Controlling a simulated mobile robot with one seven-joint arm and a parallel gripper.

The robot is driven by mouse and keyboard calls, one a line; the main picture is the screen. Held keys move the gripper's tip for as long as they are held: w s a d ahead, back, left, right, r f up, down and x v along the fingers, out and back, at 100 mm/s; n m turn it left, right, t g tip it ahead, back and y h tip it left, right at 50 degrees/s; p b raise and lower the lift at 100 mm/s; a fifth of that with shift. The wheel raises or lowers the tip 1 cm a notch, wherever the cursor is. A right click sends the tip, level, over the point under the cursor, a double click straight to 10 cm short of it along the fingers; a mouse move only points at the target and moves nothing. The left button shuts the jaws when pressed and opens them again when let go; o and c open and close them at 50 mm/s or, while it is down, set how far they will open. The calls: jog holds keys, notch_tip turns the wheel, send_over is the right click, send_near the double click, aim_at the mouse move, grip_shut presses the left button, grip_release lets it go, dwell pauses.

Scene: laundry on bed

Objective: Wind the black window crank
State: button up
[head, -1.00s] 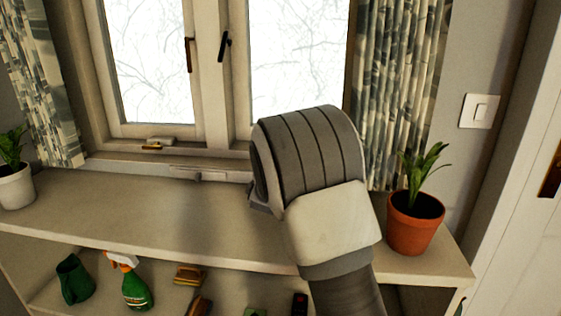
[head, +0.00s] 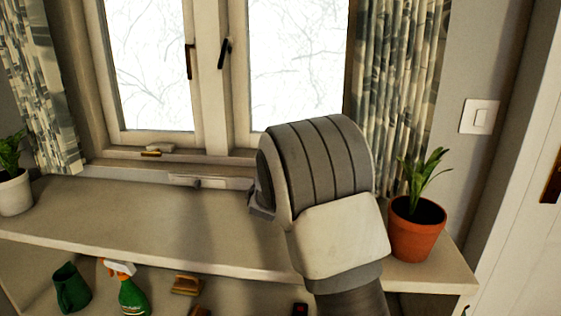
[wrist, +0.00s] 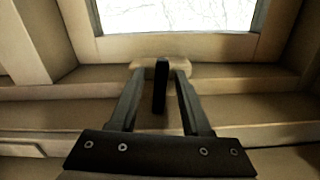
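The black window crank (wrist: 160,86) shows in the wrist view as a narrow upright bar in front of a pale mount (wrist: 148,69) on the window sill. My gripper (wrist: 160,76) is open, with one finger on each side of the crank. A gap shows between the crank and each finger, so it is not clamped. How far the crank reaches between the fingers in depth is hard to tell. In the head view my arm hides the crank and the fingers.
A brass-coloured crank (head: 151,153) sits on the left sill. Dark handles (head: 223,53) are on the window frames. A terracotta pot plant (head: 414,232) stands right of my arm, a white pot (head: 14,193) far left. The shelf top (head: 120,217) between is mostly clear.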

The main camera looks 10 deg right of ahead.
jog(key=shift+s, duration=0.1)
jog(key=p+v, duration=0.3)
jog(key=v, duration=1.3)
jog(key=shift+s+a+r, duration=0.1)
jog(key=shift+s, duration=0.25)
jog(key=shift+s+a, duration=0.1)
jog(key=shift+s, duration=0.15)
